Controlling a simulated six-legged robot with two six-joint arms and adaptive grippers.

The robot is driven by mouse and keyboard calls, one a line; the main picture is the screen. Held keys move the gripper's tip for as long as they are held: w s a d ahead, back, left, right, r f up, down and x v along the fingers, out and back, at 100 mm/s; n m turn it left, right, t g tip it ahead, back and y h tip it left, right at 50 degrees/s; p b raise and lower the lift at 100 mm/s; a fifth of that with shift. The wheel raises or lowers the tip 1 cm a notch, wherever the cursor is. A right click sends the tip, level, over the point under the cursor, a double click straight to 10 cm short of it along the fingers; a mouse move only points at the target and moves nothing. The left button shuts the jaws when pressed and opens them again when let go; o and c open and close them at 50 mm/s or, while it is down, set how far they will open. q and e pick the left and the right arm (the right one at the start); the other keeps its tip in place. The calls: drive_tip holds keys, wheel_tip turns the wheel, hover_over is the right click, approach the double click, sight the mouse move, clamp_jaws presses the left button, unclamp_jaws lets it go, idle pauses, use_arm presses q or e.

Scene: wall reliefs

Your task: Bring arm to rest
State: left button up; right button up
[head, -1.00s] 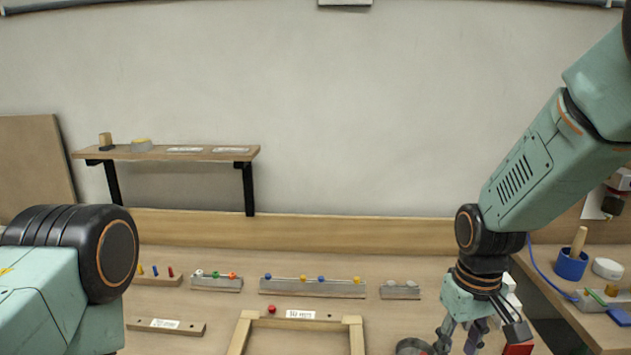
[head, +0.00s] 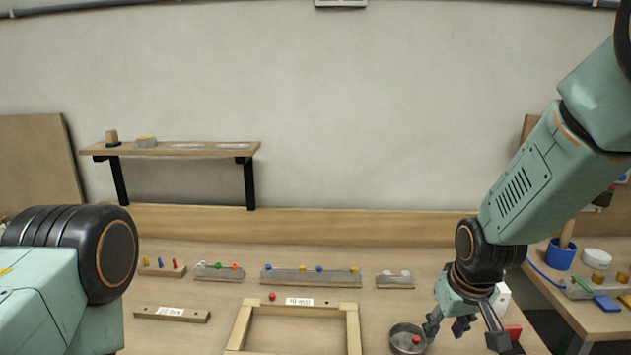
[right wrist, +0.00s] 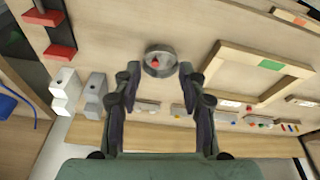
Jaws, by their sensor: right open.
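My right gripper (head: 465,335) hangs over the right part of the workbench (head: 215,335), its fingers pointing down. In the right wrist view the gripper (right wrist: 158,88) has its fingers spread apart with nothing between them. Beyond the fingertips is a round metal dish (right wrist: 160,62) with a small red piece in it. The dish (head: 407,339) also shows in the head view, just left of the right gripper's fingers. My left arm enters at the left edge, and its gripper is outside the picture.
A wooden frame (head: 240,325) lies left of the dish. Peg strips (head: 310,275) line the back of the bench. White and red blocks (head: 501,298) stand close behind the right gripper. A wall shelf (head: 170,149) is at the left. A side table (head: 580,300) holds a blue cup (head: 560,255).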

drive_tip(key=s+f+m+t+b, duration=0.1)
drive_tip(key=s+f+b, duration=0.2)
drive_tip(key=s+f, duration=0.55)
drive_tip(key=s+f+m+b, duration=0.1)
drive_tip(key=s+f+b, duration=0.3)
drive_tip(key=f, duration=0.8)
drive_tip(key=s+f+g+b, duration=0.2)
drive_tip(key=s+f, duration=0.4)
drive_tip(key=s, duration=0.4)
drive_tip(key=s+f+g+b, duration=0.2)
drive_tip(key=s+f, duration=0.4)
drive_tip(key=s, duration=0.4)
drive_tip(key=shift+s+a+f, duration=0.15)
drive_tip(key=shift+s+f, duration=0.15)
drive_tip(key=shift+f, duration=0.05)
drive_tip(key=shift+s, duration=0.1)
